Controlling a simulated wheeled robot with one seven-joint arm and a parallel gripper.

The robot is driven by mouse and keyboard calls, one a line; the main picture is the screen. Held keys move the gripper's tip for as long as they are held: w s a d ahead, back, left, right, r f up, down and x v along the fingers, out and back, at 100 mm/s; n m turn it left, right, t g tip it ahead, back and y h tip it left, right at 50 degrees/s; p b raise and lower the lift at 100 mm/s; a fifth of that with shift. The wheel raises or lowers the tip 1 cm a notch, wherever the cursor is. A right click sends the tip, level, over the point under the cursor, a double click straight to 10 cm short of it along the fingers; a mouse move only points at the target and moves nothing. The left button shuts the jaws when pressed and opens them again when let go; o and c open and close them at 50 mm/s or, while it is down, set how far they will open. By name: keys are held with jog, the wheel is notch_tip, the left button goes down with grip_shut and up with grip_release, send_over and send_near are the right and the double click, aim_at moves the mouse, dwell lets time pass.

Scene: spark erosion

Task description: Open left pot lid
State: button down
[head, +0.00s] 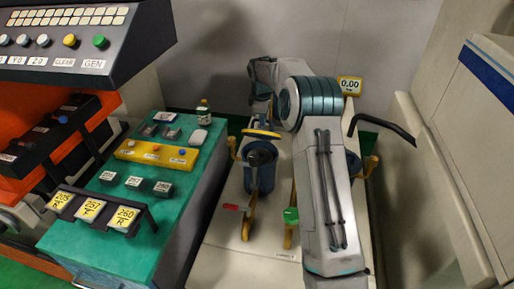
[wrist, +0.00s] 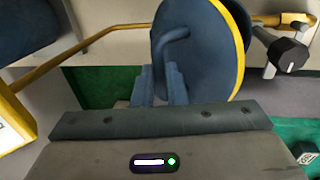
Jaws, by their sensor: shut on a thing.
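The left pot (head: 260,178) is a dark blue vessel on the pale bench in the head view. Its lid (head: 262,134), with a yellow rim, shows at the pot's top; I cannot tell how far it is lifted. In the wrist view the lid (wrist: 228,50) is a blue disc with a yellow edge and a curved blue handle (wrist: 172,38). My gripper (wrist: 158,82) is shut on this handle, with its fingers at the handle's lower end. The fingers are not clear in the head view. A right pot (head: 353,165) is mostly hidden behind my arm.
A green-topped table (head: 185,205) with small boxes and a bottle (head: 203,108) stands at left. A black bar (head: 385,125) juts out at right. A yellow pipe (wrist: 85,42) runs nearby.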

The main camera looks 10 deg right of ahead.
jog(key=shift+w+d+r+p, duration=0.1)
jog(key=shift+w+d+p, duration=0.2)
jog(key=shift+w+p, duration=0.35)
jog(key=shift+w+d+r+p, duration=0.1)
jog(key=shift+w+d+p, duration=0.15)
jog(key=shift+w+p, duration=0.4)
jog(key=shift+p, duration=0.35)
jog(key=shift+w+d+p, duration=0.25)
jog(key=shift+w+p, duration=0.3)
jog(key=shift+p, duration=0.2)
jog(key=shift+w+d+p, duration=0.25)
jog(key=shift+w+p, duration=0.3)
jog(key=shift+p, duration=0.15)
jog(key=shift+w, duration=0.1)
jog(key=w+p, duration=0.1)
jog(key=w+d+p, duration=0.1)
jog(key=shift+w+f+p, duration=0.1)
jog(key=shift+f+p, duration=0.2)
jog(key=shift+f, duration=0.1)
